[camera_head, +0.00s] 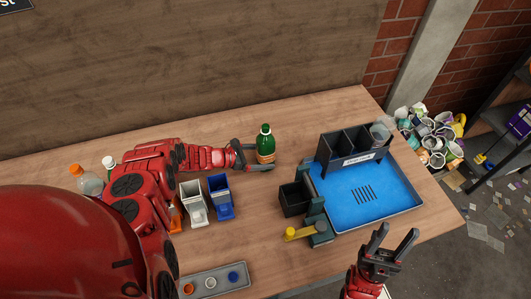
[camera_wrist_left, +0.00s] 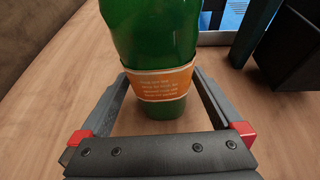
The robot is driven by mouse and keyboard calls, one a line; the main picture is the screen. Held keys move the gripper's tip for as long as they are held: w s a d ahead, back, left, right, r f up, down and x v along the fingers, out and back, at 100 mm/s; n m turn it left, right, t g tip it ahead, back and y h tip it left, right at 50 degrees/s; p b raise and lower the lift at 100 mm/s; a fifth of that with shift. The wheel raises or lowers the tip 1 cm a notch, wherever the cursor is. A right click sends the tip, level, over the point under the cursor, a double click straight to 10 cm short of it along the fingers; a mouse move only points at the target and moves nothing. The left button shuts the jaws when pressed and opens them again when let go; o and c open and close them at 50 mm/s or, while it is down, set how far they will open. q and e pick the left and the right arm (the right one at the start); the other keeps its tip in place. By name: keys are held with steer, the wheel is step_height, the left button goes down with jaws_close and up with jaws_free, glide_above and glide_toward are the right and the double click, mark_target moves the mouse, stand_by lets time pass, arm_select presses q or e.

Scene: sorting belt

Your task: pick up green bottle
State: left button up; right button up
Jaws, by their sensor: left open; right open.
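A green bottle (camera_head: 265,143) with an orange label stands upright on the wooden table in the head view. My left gripper (camera_head: 258,157) is at the bottle, with its fingers open on either side of it. In the left wrist view the bottle (camera_wrist_left: 160,60) stands between the open fingers of my left gripper (camera_wrist_left: 160,90), near its lower part. Small gaps seem to remain beside the bottle. Its top is cut off in that view. My right gripper (camera_head: 388,243) is open and empty, at the lower right, in front of the table edge.
A blue tray (camera_head: 345,205) with a black divided bin (camera_head: 340,152) and a black box (camera_head: 293,198) lies right of the bottle. White (camera_head: 193,202) and blue (camera_head: 220,197) small bins stand in front. Other bottles (camera_head: 87,181) stand left, partly behind my arm.

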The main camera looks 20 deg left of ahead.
arm_select(q)
steer(key=shift+w+d+f, duration=0.2)
steer(key=shift+w+d, duration=0.1)
steer(key=shift+d, duration=0.2)
steer(key=shift+c, duration=0.3)
steer(key=c, duration=1.3)
steer(key=shift+o, duration=0.2)
